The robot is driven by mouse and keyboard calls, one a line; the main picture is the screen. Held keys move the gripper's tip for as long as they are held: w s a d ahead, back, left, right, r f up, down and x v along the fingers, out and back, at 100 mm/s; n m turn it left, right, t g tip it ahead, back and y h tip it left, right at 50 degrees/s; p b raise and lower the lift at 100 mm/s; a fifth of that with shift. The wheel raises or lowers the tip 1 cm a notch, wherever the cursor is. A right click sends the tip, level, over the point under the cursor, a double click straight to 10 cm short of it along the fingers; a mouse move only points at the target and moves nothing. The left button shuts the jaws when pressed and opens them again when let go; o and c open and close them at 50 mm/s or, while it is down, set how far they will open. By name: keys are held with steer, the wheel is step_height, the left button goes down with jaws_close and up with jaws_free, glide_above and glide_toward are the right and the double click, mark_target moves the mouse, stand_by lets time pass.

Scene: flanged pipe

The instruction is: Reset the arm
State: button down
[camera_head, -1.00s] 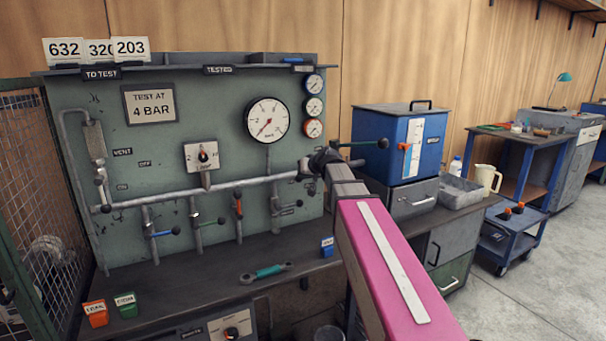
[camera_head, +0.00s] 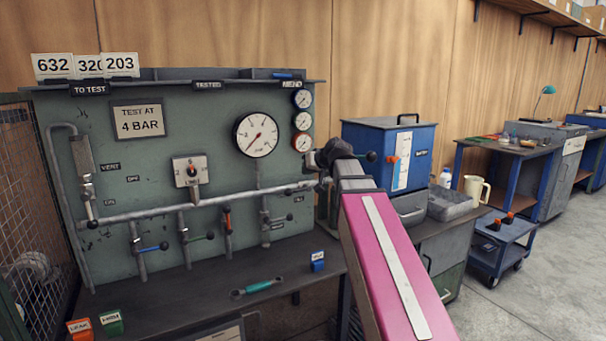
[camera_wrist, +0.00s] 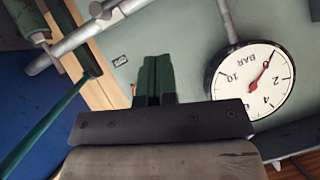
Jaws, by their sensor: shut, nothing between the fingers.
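My arm's pink link (camera_head: 385,260) reaches from the lower right toward the test panel. Its dark wrist end (camera_head: 338,155) is in front of the panel's right edge. The fingers are hard to make out there. In the camera wrist view, my gripper (camera_wrist: 153,80) has its two dark green fingers together, with nothing between them. Behind them is the grey-green panel (camera_wrist: 180,40). A large BAR gauge (camera_wrist: 262,80) is to the right of the fingers, apart from them, with its red needle by 0.
A horizontal pipe (camera_head: 150,212) with several valves crosses the panel (camera_head: 100,150). A blue cabinet (camera_head: 420,145) stands just right of my wrist. On the bench (camera_head: 200,290) lie a green-handled wrench (camera_head: 258,288) and small coloured blocks. A blue trolley (camera_head: 502,245) stands on the floor at right.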

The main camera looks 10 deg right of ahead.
steer(key=shift+s+d, duration=0.1)
stand_by(0.3)
steer(key=s+d+f+m+g+h, duration=0.1)
steer(key=s+f+g+h, duration=0.15)
steer(key=f, duration=0.95)
steer(key=s+d+f+m+g+h, duration=0.15)
steer(key=s+f, duration=0.25)
steer(key=f, duration=0.7)
steer(key=s+d+f+g+h, duration=0.1)
steer(key=s+d+f+g, duration=0.1)
steer(key=s+f, duration=0.5)
steer(key=s+d+f+g+h, duration=0.1)
steer(key=s+d+f+g, duration=0.1)
steer(key=s+f, duration=0.6)
step_height(320, 180, down, 5)
steer(key=shift+f+g, duration=0.15)
steer(key=shift+g, duration=0.75)
